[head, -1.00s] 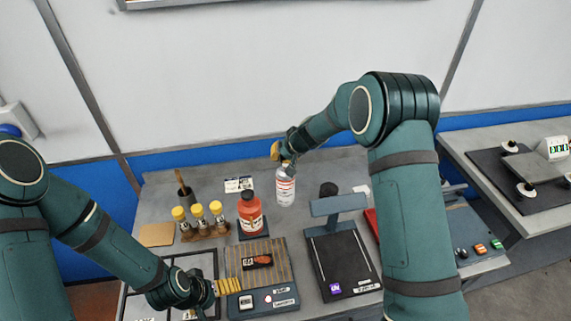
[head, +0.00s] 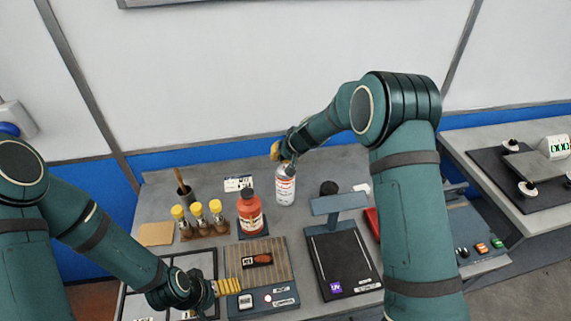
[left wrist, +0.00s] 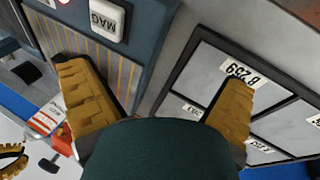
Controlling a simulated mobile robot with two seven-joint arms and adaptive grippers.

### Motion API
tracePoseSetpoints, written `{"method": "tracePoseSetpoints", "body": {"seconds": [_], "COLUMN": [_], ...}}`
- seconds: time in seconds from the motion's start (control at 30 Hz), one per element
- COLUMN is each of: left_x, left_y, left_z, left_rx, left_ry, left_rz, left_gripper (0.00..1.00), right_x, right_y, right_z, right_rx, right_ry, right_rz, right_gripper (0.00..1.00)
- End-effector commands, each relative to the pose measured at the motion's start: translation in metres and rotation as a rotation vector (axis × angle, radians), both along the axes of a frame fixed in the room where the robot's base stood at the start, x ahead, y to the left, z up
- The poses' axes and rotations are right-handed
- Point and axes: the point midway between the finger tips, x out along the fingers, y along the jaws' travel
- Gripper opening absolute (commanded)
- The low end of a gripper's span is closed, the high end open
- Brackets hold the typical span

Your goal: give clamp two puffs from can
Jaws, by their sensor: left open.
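The can (head: 285,190) is white with a red label and stands upright at the back middle of the bench. My right gripper (head: 281,154) is at its top, yellow fingers by the nozzle; its hold is unclear. A small dark and red-orange labelled piece (head: 257,260) lies on the striped pad (head: 236,253); I cannot tell whether it is the clamp. My left gripper (head: 225,287) is low at the front left, by the pad's left edge. In the left wrist view my left gripper (left wrist: 160,105) has its yellow fingers wide apart, with nothing between them.
A red-orange bottle (head: 250,213) stands behind the pad, with several yellow-capped vials (head: 198,212) to its left. A black plate stand (head: 341,265) is right of the pad. A framed tray (left wrist: 200,80) lies beside the left gripper. Free bench shows behind the can.

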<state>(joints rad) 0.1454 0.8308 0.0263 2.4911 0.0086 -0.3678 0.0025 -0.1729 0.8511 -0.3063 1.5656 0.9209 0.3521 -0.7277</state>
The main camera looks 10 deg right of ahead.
Motion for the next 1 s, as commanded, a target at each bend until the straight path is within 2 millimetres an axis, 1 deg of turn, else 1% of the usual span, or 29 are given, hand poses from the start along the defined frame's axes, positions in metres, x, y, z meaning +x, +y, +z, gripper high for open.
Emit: {"method": "tracePoseSetpoints", "body": {"seconds": [0.03, 0.1, 0.43, 0.7, 1.0], "left_x": [0.0, 0.0, 0.0, 0.0, 0.0], "left_y": [0.0, 0.0, 0.0, 0.0, 0.0], "left_z": [-0.004, -0.005, -0.004, -0.001, -0.001], "left_rx": [0.0, 0.0, 0.0, 0.0, 0.0], "left_ry": [0.0, 0.0, 0.0, 0.0, 0.0], "left_rz": [0.0, 0.0, 0.0, 0.0, 0.0], "left_gripper": [1.0, 1.0, 1.0, 1.0, 1.0], "right_x": [0.0, 0.0, -0.001, -0.001, 0.0], "right_y": [0.0, 0.0, 0.0, 0.0, 0.0], "right_z": [-0.004, -0.005, -0.004, 0.004, 0.006], "right_rx": [0.0, 0.0, 0.001, 0.0, 0.0], "right_ry": [0.0, 0.001, 0.002, 0.002, 0.001], "right_rz": [0.0, 0.0, 0.0, 0.001, 0.0], "right_gripper": [0.0, 0.0, 0.0, 0.0, 0.0]}}
